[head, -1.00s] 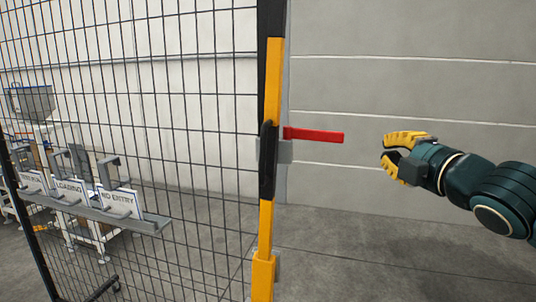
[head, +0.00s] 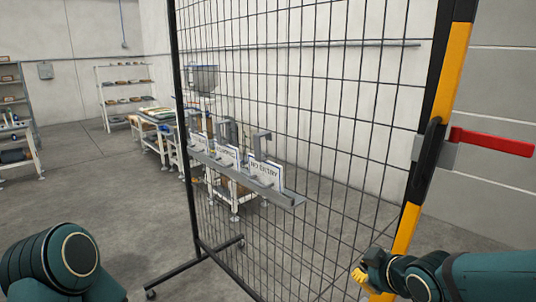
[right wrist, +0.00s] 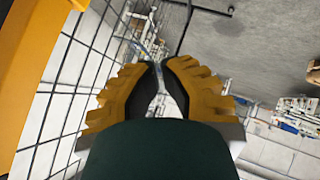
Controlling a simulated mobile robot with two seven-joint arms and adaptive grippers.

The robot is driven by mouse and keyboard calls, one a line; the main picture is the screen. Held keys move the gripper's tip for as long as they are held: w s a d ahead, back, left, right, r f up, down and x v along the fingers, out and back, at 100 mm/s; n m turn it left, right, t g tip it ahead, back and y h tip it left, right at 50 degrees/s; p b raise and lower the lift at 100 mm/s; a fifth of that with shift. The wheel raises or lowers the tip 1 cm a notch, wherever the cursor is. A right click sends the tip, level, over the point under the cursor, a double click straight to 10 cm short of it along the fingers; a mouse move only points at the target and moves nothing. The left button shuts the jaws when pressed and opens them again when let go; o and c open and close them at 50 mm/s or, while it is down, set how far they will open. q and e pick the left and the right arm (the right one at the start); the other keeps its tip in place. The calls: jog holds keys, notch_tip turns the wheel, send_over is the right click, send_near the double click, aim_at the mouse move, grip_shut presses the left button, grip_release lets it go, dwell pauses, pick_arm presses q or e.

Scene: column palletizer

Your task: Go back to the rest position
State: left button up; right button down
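My right gripper (head: 364,277) is at the lower right of the head view, low beside the yellow and black post of the mesh panel. In the right wrist view its yellow, ridged fingers (right wrist: 158,66) curve together, with their tips almost meeting and a narrow gap between the dark pads. Nothing is held there. My left arm shows at the lower left of the head view, but its gripper is out of the picture.
A mesh panel (head: 310,120) on a wheeled frame stands close ahead, carrying a rack of signs (head: 262,172). Its post (head: 447,75) has a red handle (head: 492,141), apart from my gripper. Work tables (head: 165,128) and shelves (head: 125,88) stand beyond. Open floor (head: 95,180) lies left.

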jog(key=s+a+f+m+g+y, duration=0.1)
jog(key=s+a+f+m+g, duration=0.2)
jog(key=f, duration=0.6)
jog(key=s+a+f+m+g, duration=0.15)
jog(key=a+f, duration=0.25)
jog(key=f, duration=0.5)
jog(key=s+a+f+m+g, duration=0.2)
jog(key=s+a+f+m, duration=0.1)
jog(key=s+f, duration=0.3)
jog(key=s+a+f+m+g, duration=0.1)
jog(key=s+a+f+m, duration=0.2)
jog(key=s+f, duration=0.3)
notch_tip(320, 180, down, 2)
jog(key=shift+f+m+g+y, duration=0.15)
jog(key=shift+m+g+y, duration=0.2)
jog(key=shift+m, duration=0.1)
